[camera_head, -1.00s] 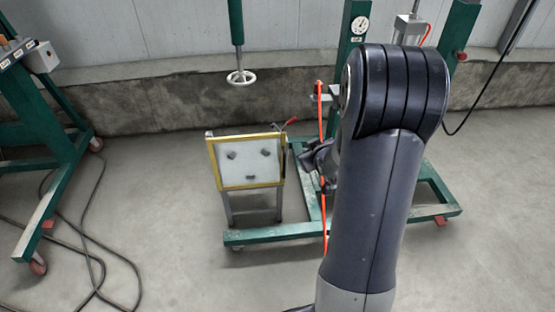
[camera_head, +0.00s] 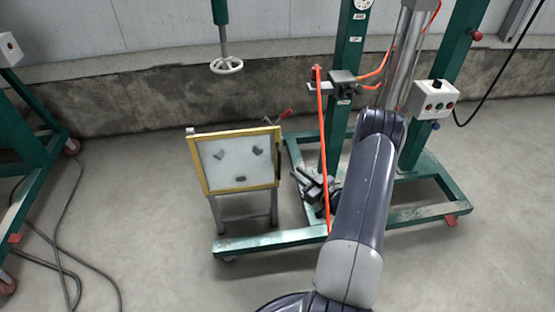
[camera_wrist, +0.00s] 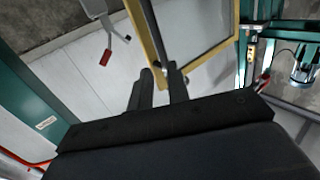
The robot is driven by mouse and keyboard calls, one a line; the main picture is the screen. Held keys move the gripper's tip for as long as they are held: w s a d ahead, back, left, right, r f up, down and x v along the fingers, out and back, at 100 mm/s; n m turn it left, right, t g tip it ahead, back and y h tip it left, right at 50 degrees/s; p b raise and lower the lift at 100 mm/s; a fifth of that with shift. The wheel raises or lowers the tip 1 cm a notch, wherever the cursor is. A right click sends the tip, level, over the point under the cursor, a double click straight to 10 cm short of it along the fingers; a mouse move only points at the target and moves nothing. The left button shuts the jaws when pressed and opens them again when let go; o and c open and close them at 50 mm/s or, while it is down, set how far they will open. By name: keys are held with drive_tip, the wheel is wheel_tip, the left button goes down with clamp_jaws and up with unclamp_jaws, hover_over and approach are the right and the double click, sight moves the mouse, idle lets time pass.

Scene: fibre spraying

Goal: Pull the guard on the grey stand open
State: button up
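The guard is a clear panel in a yellow frame (camera_head: 234,188), tilted on a grey stand (camera_head: 245,207) left of centre in the head view. It lies against the stand's face, with dark pieces showing behind the panel. My gripper (camera_head: 308,182) is just right of the guard's right edge, apart from it in the head view. In the wrist view the yellow frame (camera_wrist: 146,38) runs down toward the tips of my gripper (camera_wrist: 160,72). The two fingers show a gap between them, with nothing clearly held. Contact with the frame cannot be told.
A green wheeled frame (camera_head: 400,216) stands behind and right of the grey stand, with a control box (camera_head: 435,99). An orange hose (camera_head: 325,150) hangs close to my gripper. A red-handled lever (camera_head: 284,114) is behind the guard. Cables lie on the floor at left.

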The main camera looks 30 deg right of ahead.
sight(280, 160)
drive_tip(key=b+x, duration=0.1)
drive_tip(key=x, duration=0.9)
drive_tip(key=shift+c, duration=0.5)
clamp_jaws()
